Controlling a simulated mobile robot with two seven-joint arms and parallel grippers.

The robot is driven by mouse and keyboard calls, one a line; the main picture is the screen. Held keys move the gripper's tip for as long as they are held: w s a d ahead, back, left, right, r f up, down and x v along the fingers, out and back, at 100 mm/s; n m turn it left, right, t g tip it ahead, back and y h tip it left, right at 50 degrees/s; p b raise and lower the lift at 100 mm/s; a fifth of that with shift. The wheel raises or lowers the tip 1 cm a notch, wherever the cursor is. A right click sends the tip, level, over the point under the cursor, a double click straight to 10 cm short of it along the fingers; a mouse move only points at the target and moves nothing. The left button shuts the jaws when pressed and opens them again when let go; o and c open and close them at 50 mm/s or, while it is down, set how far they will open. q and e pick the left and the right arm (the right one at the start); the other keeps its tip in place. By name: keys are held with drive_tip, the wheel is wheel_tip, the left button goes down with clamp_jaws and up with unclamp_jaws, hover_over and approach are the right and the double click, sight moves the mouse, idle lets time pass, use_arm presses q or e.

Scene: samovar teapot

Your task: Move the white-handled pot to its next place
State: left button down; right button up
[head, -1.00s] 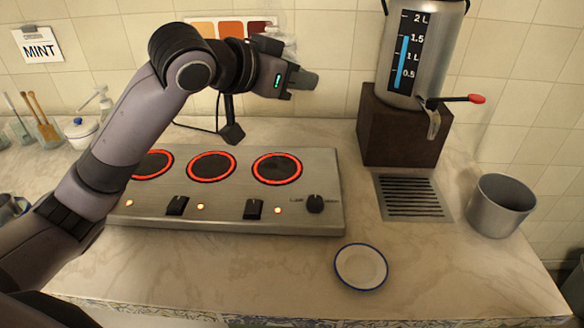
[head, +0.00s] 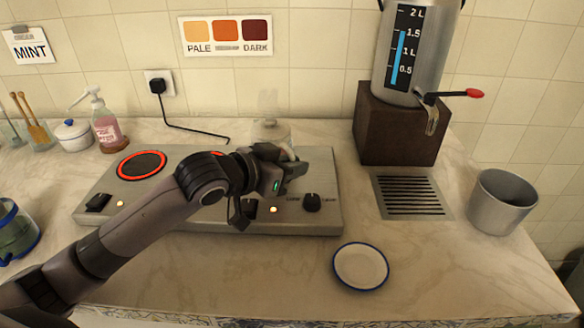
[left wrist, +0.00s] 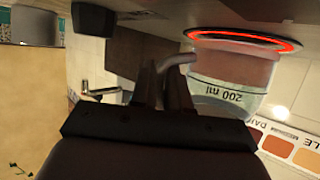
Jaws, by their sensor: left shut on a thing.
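The white-handled pot (head: 271,131) is a small clear glass vessel at the right burner of the hob, largely hidden behind my gripper in the head view. In the left wrist view the pot (left wrist: 228,92) shows a "200 ml" mark and pinkish contents, close against a glowing red burner ring (left wrist: 245,40). I cannot tell whether its base touches the burner. My left gripper (head: 291,168) is shut on the pot's pale handle (left wrist: 175,62); its fingers also show in the left wrist view (left wrist: 165,92). My right gripper is not in view.
The hob (head: 325,200) has another lit burner (head: 141,165) at left; my arm covers the middle. A samovar (head: 408,60) stands on a dark block (head: 398,135) beside a drain grate (head: 408,195). A metal cup (head: 502,203), saucer (head: 360,266) and blue-rimmed glass jar (head: 15,230) stand around.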

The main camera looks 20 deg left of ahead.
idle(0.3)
use_arm(q)
drive_tip(key=c, duration=1.1)
unclamp_jaws()
drive_tip(key=shift+f, duration=0.2)
drive_tip(key=shift+r, duration=0.15)
drive_tip(key=shift+s+a, duration=0.1)
drive_tip(key=shift+s, duration=0.05)
drive_tip(key=v, duration=1.1)
drive_tip(key=shift+s+a+r, duration=0.15)
drive_tip(key=shift+s+a, duration=0.05)
drive_tip(key=shift+s, duration=0.05)
